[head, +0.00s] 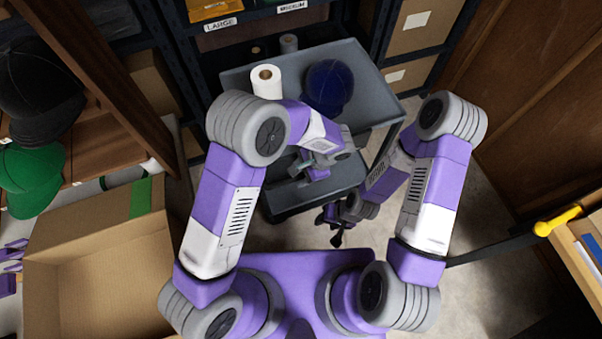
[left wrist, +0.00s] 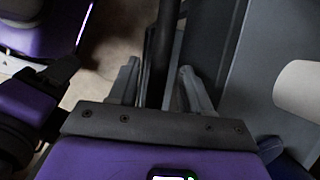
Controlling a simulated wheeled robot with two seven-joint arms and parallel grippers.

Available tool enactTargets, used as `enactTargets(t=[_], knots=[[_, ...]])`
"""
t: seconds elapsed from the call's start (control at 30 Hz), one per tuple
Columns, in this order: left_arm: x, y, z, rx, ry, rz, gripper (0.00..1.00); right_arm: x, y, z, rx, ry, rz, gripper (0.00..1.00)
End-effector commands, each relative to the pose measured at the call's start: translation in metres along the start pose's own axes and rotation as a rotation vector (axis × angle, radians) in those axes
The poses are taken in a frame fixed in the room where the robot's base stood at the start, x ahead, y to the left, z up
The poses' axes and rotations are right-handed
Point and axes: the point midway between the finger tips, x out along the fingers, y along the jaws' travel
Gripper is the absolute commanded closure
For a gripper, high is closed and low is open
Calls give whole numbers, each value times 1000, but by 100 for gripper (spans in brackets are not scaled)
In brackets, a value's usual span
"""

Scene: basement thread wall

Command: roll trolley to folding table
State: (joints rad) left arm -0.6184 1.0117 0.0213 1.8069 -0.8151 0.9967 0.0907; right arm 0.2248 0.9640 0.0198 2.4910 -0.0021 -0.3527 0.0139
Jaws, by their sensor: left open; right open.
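The grey trolley (head: 380,98) stands in front of me, with a top tray and a lower shelf. A white paper roll (head: 267,80) and a dark blue cap (head: 328,87) are on its top tray. My left gripper (head: 304,170) is at the trolley's near side, partly hidden by my forearm. In the left wrist view its open fingers (left wrist: 160,92) stand either side of a dark bar (left wrist: 163,50), apparently the trolley's handle. My right gripper (head: 336,228) is open and empty, lower, near the trolley's near right corner. I cannot identify a folding table for certain.
An open cardboard box (head: 95,270) is at the left, beside a rack with dark and green caps (head: 32,180). Shelving with boxes (head: 425,25) stands behind the trolley. A wooden surface with a yellow tool (head: 560,222) is at the right edge. Bare floor (head: 490,285) lies right of me.

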Motion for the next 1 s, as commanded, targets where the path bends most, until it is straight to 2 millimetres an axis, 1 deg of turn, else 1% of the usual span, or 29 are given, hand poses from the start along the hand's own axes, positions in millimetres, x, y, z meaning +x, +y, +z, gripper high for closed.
enactTargets(t=[0.23,0.27,0.5,0.57,0.87,1.0], knots=[[1,0,0,-1,0,0,52,0,0,0,1,0,0,54],[1,0,0,-1,0,0,55,0,0,0,1,0,0,54],[1,0,0,-1,0,0,91,0,0,0,1,-1,0,54],[1,0,0,-1,1,0,100,0,0,0,1,-1,0,54],[1,-1,1,-1,1,0,100,0,0,0,1,-1,0,54],[7,-8,11,-4,0,0,100,1,0,0,1,-1,0,54]])
